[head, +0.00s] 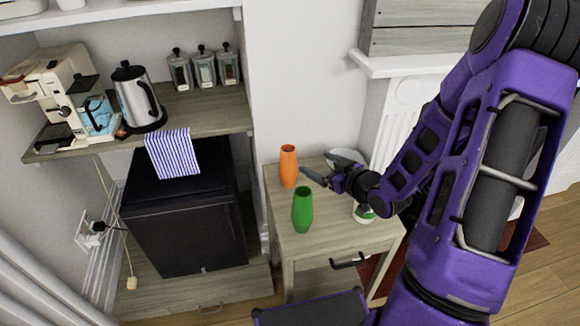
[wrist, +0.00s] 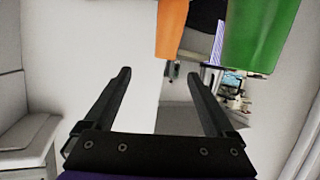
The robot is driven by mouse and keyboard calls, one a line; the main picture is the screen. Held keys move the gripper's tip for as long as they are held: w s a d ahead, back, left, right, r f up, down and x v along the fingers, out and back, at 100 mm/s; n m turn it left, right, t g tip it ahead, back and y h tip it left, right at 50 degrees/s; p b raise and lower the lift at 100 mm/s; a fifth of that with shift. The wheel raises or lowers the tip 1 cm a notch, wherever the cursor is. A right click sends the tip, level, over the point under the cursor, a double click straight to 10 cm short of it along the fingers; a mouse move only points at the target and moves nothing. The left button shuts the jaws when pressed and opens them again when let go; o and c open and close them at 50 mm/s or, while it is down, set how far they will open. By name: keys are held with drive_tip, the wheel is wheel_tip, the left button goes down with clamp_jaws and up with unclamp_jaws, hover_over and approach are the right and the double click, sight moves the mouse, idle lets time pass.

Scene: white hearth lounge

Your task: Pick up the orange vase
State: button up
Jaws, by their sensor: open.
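The orange vase (head: 288,166) stands upright on the small wooden side table (head: 335,245), near its back left corner. My gripper (head: 312,176) is just to the right of the vase in the head view, with its fingers pointing left toward it. In the wrist view, the gripper (wrist: 158,75) is open with nothing between its fingers. The orange vase (wrist: 171,28) shows there at the top, beyond the fingertips and slightly right of centre. Its upper part in that picture is cut off by the frame edge.
A green vase (head: 302,210) stands close in front of the orange one; it also shows in the wrist view (wrist: 260,38). A white and green item (head: 364,211) and a white object (head: 348,156), both partly hidden by my arm, are on the table. The table's front is clear.

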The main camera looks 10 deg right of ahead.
approach(285, 148)
drive_tip(key=shift+y, duration=0.4)
drive_tip(key=x, duration=0.5)
drive_tip(key=shift+w+a+f+b, duration=0.1)
drive_tip(key=shift+f+b, duration=0.3)
drive_tip(key=shift+x, duration=2.85)
drive_tip(key=shift+w+r, duration=0.1)
drive_tip(key=shift+r, duration=0.1)
clamp_jaws()
